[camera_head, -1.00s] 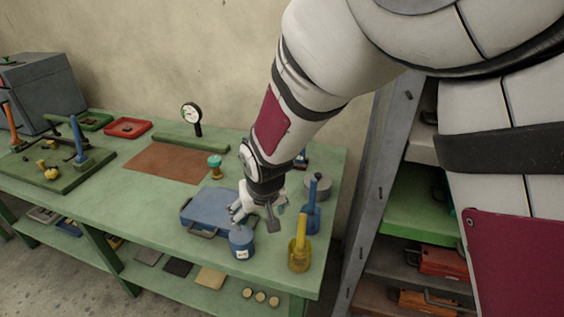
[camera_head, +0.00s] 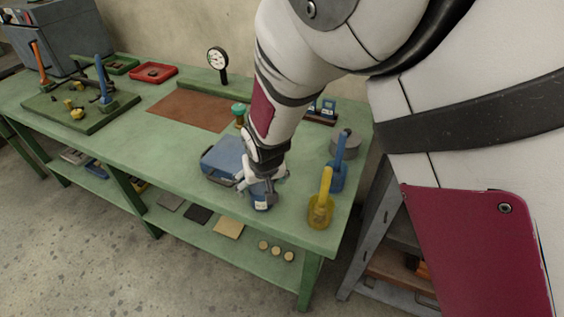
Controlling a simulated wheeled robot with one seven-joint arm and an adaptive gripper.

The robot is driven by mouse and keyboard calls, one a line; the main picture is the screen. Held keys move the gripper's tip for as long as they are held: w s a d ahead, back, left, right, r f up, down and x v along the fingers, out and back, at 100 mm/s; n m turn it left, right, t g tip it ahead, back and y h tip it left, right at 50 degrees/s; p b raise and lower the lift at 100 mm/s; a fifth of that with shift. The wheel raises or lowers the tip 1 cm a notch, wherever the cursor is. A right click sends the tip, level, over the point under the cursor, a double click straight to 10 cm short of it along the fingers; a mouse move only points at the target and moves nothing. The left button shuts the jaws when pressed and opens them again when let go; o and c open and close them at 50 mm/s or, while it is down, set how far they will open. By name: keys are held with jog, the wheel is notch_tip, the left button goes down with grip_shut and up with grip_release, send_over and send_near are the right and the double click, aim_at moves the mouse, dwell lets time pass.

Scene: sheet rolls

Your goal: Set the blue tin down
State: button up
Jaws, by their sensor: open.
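The blue tin (camera_head: 261,202) with a pale label stands on the green bench near its front edge. My gripper (camera_head: 258,190) is open and right at the tin, over its top and back. The fingers overlap the tin in the picture, so I cannot tell whether they touch it. A blue flat case (camera_head: 221,158) with a handle lies behind and to the left of the tin, partly hidden by my arm.
A yellow tool holder (camera_head: 320,210) and a blue one (camera_head: 338,174) stand right of the tin. A green-topped item (camera_head: 239,112) and a dial gauge (camera_head: 219,64) stand behind. The green bench (camera_head: 150,142) is clear left of the case.

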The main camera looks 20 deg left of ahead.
aim_at(260, 189)
jog(key=shift+b+x, duration=1.95)
jog(key=shift+x, duration=0.7)
jog(key=shift+a, duration=0.1)
jog(key=c, duration=1.6)
jog(key=shift+r, duration=0.1)
